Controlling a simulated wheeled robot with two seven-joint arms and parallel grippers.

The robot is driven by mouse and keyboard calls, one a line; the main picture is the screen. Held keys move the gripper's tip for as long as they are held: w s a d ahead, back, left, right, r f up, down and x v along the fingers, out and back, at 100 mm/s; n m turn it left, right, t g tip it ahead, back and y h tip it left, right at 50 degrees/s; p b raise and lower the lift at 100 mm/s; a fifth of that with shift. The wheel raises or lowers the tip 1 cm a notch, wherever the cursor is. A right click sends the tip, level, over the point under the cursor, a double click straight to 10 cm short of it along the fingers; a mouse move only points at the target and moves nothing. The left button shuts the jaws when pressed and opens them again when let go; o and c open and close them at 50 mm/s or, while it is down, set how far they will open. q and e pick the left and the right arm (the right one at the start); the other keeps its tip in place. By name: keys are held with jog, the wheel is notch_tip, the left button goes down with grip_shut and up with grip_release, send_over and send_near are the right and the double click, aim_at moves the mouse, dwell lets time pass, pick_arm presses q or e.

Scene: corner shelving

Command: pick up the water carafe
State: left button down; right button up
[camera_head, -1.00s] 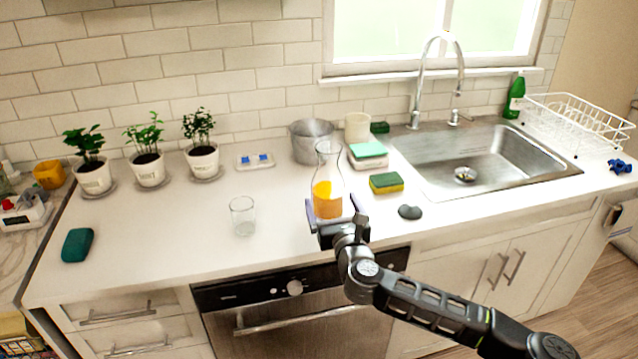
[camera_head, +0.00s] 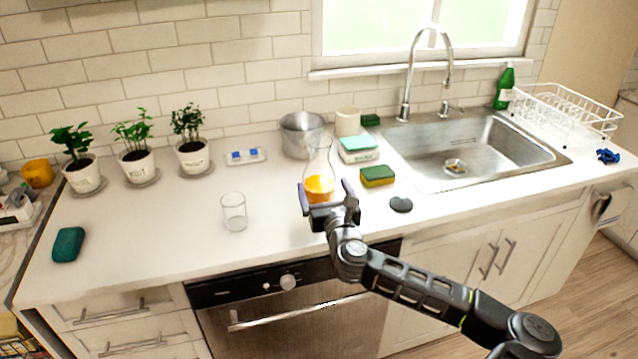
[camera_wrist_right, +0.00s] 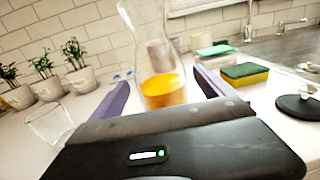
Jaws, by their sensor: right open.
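The water carafe (camera_head: 319,186) is clear glass with a narrow neck and orange liquid in its lower part. It stands upright on the white counter, and it also shows in the right wrist view (camera_wrist_right: 162,90). My right gripper (camera_head: 325,190) is open at the carafe's near side. In the wrist view its two purple-grey fingers point forward, one to the left and one to the right of the carafe's lower body. I cannot tell whether either finger touches the glass. The carafe's base is partly hidden by the gripper. My left gripper is not in view.
An empty glass (camera_head: 233,211) stands left of the carafe. A metal pot (camera_head: 301,136) is behind it. A green-yellow sponge (camera_head: 377,176) and a dark grey object (camera_head: 401,204) are to the right, before the sink (camera_head: 470,150).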

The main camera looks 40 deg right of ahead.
aim_at(322, 186)
jog(key=p+x, duration=0.1)
jog(key=x, duration=0.3)
jog(key=shift+w+p, duration=0.15)
jog(key=shift+p, duration=0.15)
jog(key=shift+w+d+f, duration=0.15)
jog(key=shift+w, duration=0.25)
jog(key=shift+c, duration=0.3)
grip_shut()
dwell(0.6)
